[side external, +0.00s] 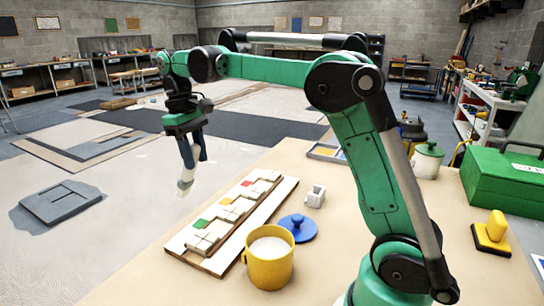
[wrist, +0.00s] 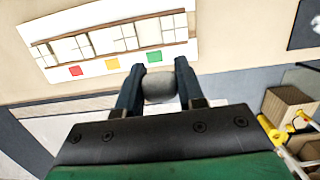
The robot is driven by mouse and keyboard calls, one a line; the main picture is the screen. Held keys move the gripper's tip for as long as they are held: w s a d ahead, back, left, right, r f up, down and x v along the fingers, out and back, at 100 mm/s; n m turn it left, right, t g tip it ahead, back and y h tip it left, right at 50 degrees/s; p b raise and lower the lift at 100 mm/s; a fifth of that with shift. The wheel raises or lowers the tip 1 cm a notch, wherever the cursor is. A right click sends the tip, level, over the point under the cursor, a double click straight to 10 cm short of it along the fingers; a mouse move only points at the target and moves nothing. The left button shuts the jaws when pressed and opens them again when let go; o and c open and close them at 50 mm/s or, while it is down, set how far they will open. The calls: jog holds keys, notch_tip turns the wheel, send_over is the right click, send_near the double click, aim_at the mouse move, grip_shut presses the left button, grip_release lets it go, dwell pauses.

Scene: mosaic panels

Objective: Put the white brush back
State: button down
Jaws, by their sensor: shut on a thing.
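My gripper (side external: 190,155) is shut on the white brush (side external: 185,183) and holds it in the air, left of the mosaic board in the side view. The brush hangs below the fingers, with a pale lower end. In the wrist view, a rounded grey-white part of the brush (wrist: 159,87) sits between the two dark fingertips. The rest of the brush is hidden behind my gripper there.
The mosaic board (side external: 274,202) with white and coloured tiles lies on the table. Near it are a yellow mug (side external: 270,268), blue lid (side external: 298,233), small white block (side external: 315,196) and shallow tray (side external: 322,152). A green case (side external: 500,180) and yellow-handled tool (side external: 492,233) stand right.

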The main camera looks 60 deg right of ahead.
jog(key=s+d+r+n+t+h, duration=0.1)
jog(key=s+d+r+n+h, duration=0.1)
jog(key=s+d+r+n, duration=0.55)
jog(key=s+d+r+n+h, duration=0.2)
jog(key=s+d+n, duration=0.2)
jog(key=d, duration=0.6)
jog(key=s+d+r+n+t+h, duration=0.1)
jog(key=s+d+r+n+h, duration=0.1)
jog(key=s+d+r+n, duration=0.5)
notch_tip(320, 180, down, 22)
jog(key=w+d, duration=0.1)
jog(key=w, duration=0.1)
jog(key=shift+d+m, duration=0.35)
jog(key=shift+f, duration=0.25)
jog(key=shift+f, duration=0.45)
jog(key=c, duration=0.5)
grip_release()
jog(key=shift+c, duration=0.2)
